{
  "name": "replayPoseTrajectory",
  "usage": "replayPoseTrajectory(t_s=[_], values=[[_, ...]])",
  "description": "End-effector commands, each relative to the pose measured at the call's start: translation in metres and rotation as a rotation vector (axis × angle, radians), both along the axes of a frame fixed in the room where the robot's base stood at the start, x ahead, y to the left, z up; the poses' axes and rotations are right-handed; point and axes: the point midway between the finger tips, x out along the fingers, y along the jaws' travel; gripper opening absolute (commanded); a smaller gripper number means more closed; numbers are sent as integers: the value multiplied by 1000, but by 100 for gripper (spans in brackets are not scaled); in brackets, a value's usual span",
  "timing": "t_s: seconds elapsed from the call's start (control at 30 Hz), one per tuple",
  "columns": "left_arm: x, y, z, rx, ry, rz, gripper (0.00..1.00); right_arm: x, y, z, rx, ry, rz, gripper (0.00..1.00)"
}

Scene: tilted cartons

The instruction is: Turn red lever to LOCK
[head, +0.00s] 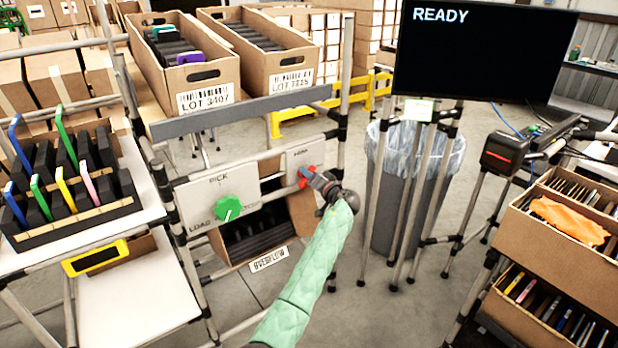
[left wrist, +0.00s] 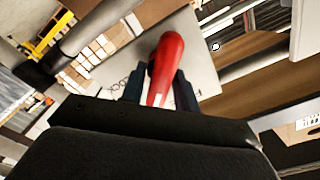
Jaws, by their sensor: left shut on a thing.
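The red lever (head: 305,174) is on a pale panel (head: 278,186) on the front of the rack, at the middle of the head view. In the left wrist view the red lever (left wrist: 165,68) stands between the two dark fingers. My left gripper (head: 314,180) is shut on the lever, and its green-sleeved arm reaches up from below. It hides part of the lever and the lettering around it, so I cannot read which mark the lever points to. My right gripper is not in view.
A green knob (head: 228,208) sits on a panel with PICK and LOAD lettering, left of the lever. An OVERFLOW carton (head: 255,243) is tilted below. Two LOT cartons (head: 185,60) stand above. A monitor (head: 480,50) reads READY. A lined bin (head: 410,190) stands to the right.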

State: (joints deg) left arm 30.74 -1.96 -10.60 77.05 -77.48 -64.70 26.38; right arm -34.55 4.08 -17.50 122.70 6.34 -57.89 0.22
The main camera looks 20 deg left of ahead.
Motion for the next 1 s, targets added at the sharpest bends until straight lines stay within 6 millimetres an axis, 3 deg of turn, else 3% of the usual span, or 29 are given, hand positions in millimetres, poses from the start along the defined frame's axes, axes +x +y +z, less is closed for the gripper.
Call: replayPoseTrajectory(t_s=[0.27,0.7,1.0], values=[[1,-1,-2,160,208,0,8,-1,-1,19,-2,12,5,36],[2,-2,-4,388,500,-1,8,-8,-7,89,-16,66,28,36],[2,-2,-7,475,611,-2,8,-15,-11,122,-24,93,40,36]])
